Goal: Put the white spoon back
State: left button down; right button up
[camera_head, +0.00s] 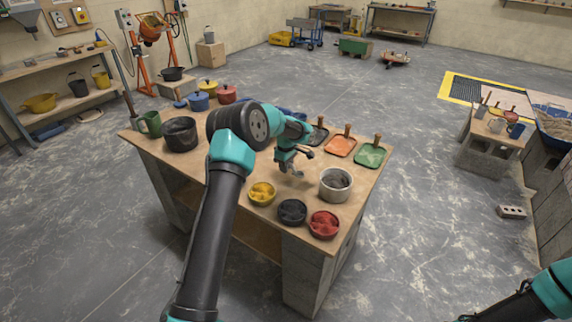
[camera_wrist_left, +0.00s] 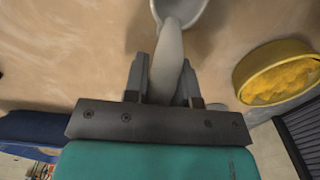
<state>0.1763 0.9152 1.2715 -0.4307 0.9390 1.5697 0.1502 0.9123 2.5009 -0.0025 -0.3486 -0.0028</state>
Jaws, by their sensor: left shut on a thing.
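The white spoon shows pale grey between my left gripper's fingers in the left wrist view (camera_wrist_left: 168,62). My left gripper (camera_head: 291,164) is shut on its handle, and the bowl end points away from the gripper, toward the top of that view. The spoon's bowl is cut off by the frame's top edge. In the head view the gripper is over the middle of the wooden table (camera_head: 210,182), behind the yellow bowl; the spoon is small and grey there (camera_head: 296,173). I cannot tell whether it touches the table. My right gripper is out of view.
Yellow (camera_head: 262,193), black (camera_head: 292,211) and red (camera_head: 324,225) bowls line the near side. A metal pot (camera_head: 335,184) stands right of the gripper. Orange (camera_head: 341,146) and green (camera_head: 370,155) trays lie behind.

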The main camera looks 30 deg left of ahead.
pick_arm(q)
jog(key=shift+f, duration=0.8)
jog(key=shift+f, duration=0.45)
jog(key=c, duration=0.8)
grip_release()
jog(key=shift+c, duration=0.2)
notch_tip(320, 180, up, 18)
jog(key=shift+f, duration=0.25)
